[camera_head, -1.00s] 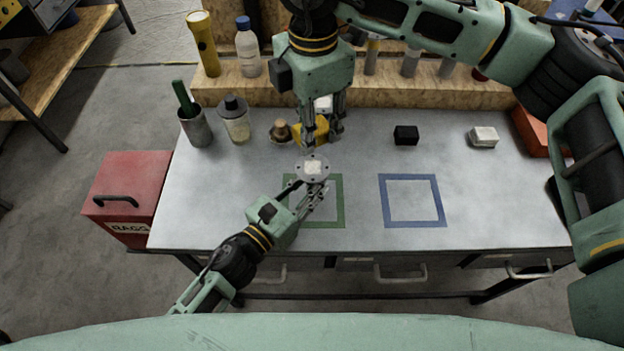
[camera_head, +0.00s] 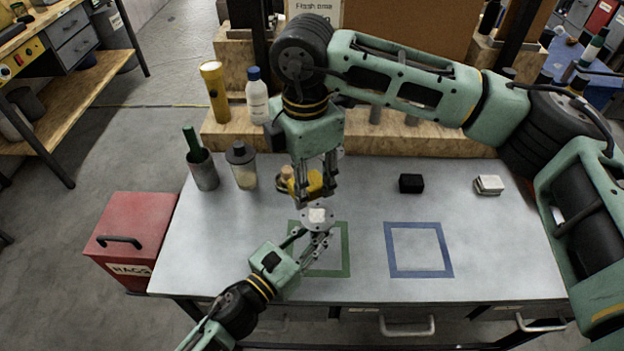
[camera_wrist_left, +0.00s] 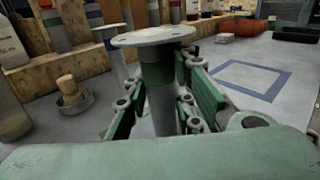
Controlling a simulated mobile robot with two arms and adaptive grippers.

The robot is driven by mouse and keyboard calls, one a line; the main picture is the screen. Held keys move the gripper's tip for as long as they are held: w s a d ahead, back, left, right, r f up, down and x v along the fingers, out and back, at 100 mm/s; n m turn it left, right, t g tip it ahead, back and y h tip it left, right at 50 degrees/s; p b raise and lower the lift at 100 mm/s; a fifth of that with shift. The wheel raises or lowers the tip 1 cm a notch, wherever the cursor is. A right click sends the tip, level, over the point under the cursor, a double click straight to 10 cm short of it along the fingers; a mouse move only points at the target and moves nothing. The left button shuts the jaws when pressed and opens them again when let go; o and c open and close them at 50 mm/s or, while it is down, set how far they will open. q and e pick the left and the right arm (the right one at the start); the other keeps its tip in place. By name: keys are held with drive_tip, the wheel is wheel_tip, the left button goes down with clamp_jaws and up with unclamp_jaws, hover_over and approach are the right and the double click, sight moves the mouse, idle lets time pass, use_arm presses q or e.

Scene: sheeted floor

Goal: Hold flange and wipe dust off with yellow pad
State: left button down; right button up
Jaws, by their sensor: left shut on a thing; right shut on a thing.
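The flange (camera_head: 317,219) is a grey round disc with holes and a paler patch at its centre. My left gripper (camera_head: 314,243) is shut on its stem and holds it upright over the green square outline (camera_head: 347,262). In the left wrist view the flange (camera_wrist_left: 152,37) stands between the green fingers. My right gripper (camera_head: 315,185) points down, shut on the yellow pad (camera_head: 308,183), just above and behind the flange. The fingers partly hide the pad. I cannot tell whether pad and disc touch.
A blue square outline (camera_head: 449,262) lies on the table to the right. A black block (camera_head: 411,183) and a whitish block (camera_head: 489,185) stand at the back. A cup (camera_head: 204,172), a jar (camera_head: 242,166) and a wooden-handled brush (camera_wrist_left: 70,94) are at left. The front right is clear.

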sight(308, 216)
use_arm(q)
drive_tip(key=shift+d, duration=0.1)
use_arm(e)
wheel_tip(308, 216, down, 2)
drive_tip(key=shift+d+f, duration=0.1)
drive_tip(key=shift+d, duration=0.05)
wheel_tip(308, 216, down, 5)
drive_tip(key=shift+d+f, duration=0.15)
drive_tip(key=shift+d, duration=0.5)
drive_tip(key=shift+c, duration=0.4)
drive_tip(key=shift+d, duration=1.2)
drive_tip(key=shift+a, duration=2)
drive_tip(key=shift+d+r, duration=0.1)
drive_tip(key=shift+r, duration=4)
use_arm(q)
drive_tip(key=c, duration=1.4)
unclamp_jaws()
